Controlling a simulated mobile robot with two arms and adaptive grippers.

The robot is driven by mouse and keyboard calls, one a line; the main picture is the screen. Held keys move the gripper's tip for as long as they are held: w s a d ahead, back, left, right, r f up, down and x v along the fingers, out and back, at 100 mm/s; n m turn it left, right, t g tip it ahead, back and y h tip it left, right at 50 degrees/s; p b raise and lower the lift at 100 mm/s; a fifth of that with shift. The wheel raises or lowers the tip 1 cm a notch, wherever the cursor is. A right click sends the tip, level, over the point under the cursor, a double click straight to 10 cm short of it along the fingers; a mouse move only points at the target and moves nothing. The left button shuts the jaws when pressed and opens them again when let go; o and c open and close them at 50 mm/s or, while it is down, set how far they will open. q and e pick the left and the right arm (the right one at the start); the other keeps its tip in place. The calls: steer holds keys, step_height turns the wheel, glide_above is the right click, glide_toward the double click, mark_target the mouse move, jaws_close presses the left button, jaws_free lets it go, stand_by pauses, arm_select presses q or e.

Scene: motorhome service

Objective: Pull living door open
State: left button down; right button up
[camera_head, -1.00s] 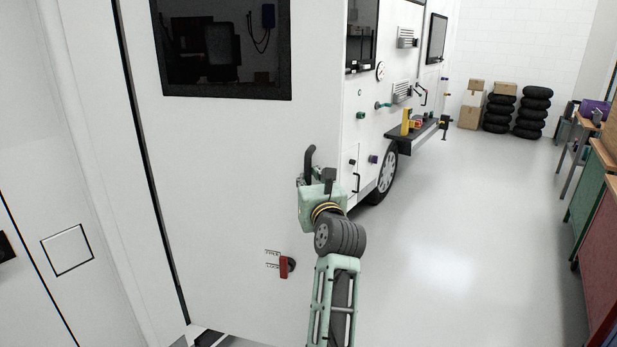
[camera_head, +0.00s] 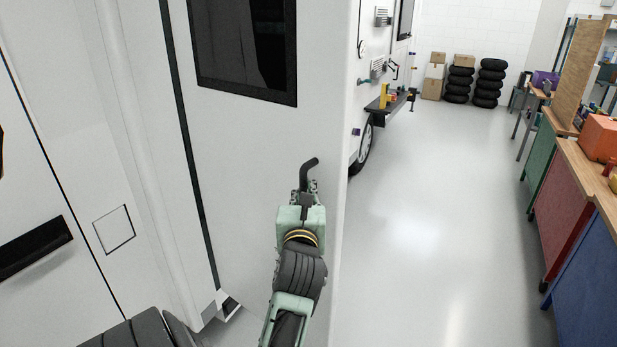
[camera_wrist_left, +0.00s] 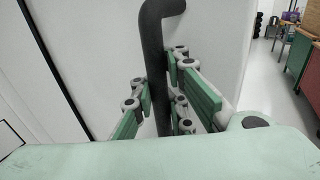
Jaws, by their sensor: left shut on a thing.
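The living door (camera_head: 240,150) is a white panel with a dark window (camera_head: 245,50) in its upper part. It stands swung out from the motorhome side, with a dark seam along its left edge. A black curved handle (camera_head: 309,168) is near its right edge. My left gripper (camera_head: 306,190) is shut on the upright part of this handle. In the left wrist view, the green finger pads of my left gripper (camera_wrist_left: 160,95) sit on both sides of the handle (camera_wrist_left: 153,45). My right gripper is out of view.
White motorhome wall (camera_head: 70,150) lies left of the door. Beyond the door's right edge is a side shelf (camera_head: 385,105). Workbenches (camera_head: 560,200) line the right, with stacked tyres (camera_head: 488,82) and boxes (camera_head: 433,82) at the back. The floor (camera_head: 420,220) between is clear.

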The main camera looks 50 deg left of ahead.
arm_select(q)
steer(key=shift+d, duration=0.2)
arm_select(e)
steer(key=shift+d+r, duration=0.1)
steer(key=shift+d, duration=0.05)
arm_select(q)
steer(key=shift+f, duration=0.15)
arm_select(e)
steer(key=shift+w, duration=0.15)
arm_select(q)
steer(key=c, duration=2.2)
jaws_free()
steer(key=o, duration=0.5)
steer(key=shift+w+d, duration=0.1)
steer(key=shift+d, duration=0.25)
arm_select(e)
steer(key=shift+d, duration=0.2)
arm_select(q)
steer(key=shift+a, duration=0.2)
